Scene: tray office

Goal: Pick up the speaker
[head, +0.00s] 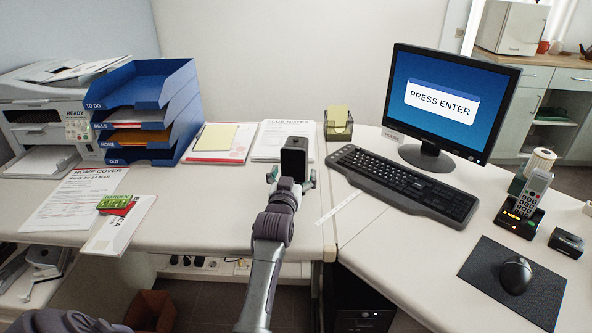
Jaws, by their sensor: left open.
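A small black upright box (294,157), which looks like the speaker, stands near the back middle of the desk, in front of the papers. My left gripper (291,181) is right at its near side and open. Its fingers show to the left and right of the box's lower part. The gripper and wrist hide the bottom of the box, and I cannot tell whether the fingers touch it. My right gripper is not in view.
Blue letter trays (150,110) and a printer (40,115) stand at the left. A keyboard (405,185), monitor (440,100), phone (525,205) and mouse (515,275) are at the right.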

